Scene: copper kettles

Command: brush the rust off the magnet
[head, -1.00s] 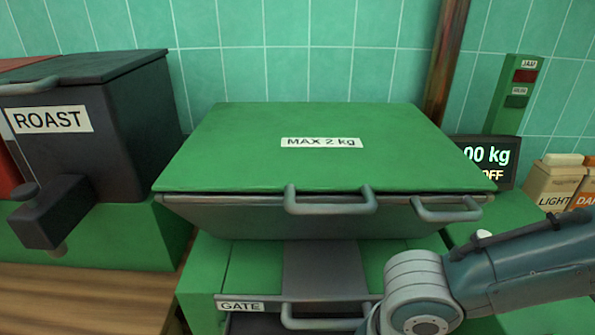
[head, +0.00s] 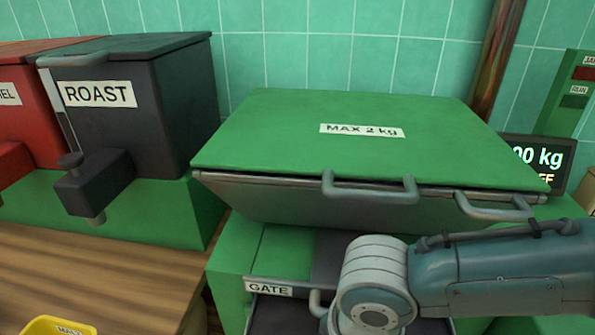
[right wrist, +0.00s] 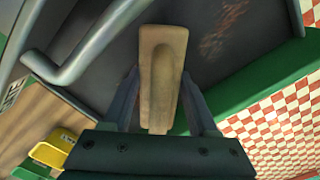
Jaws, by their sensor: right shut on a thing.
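In the right wrist view my right gripper (right wrist: 160,95) is shut on a tan, wooden-looking block or handle (right wrist: 163,60), probably the brush; no bristles show. Beyond it lies a dark grey plate (right wrist: 120,75) with a rust-brown patch (right wrist: 226,30) at upper right and a grey bar handle at left. This may be the magnet. I cannot tell whether the block touches it. In the head view my right forearm hides the gripper and part of the GATE drawer (head: 268,289). My left gripper is out of view.
A green-lidded hopper (head: 330,155) marked MAX 2 kg, with two bar handles, stands above the gate. A dark ROAST bin (head: 165,105) and a red bin (head: 30,120) stand at left. A yellow container (head: 45,326) is at lower left. The wooden counter is mostly clear.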

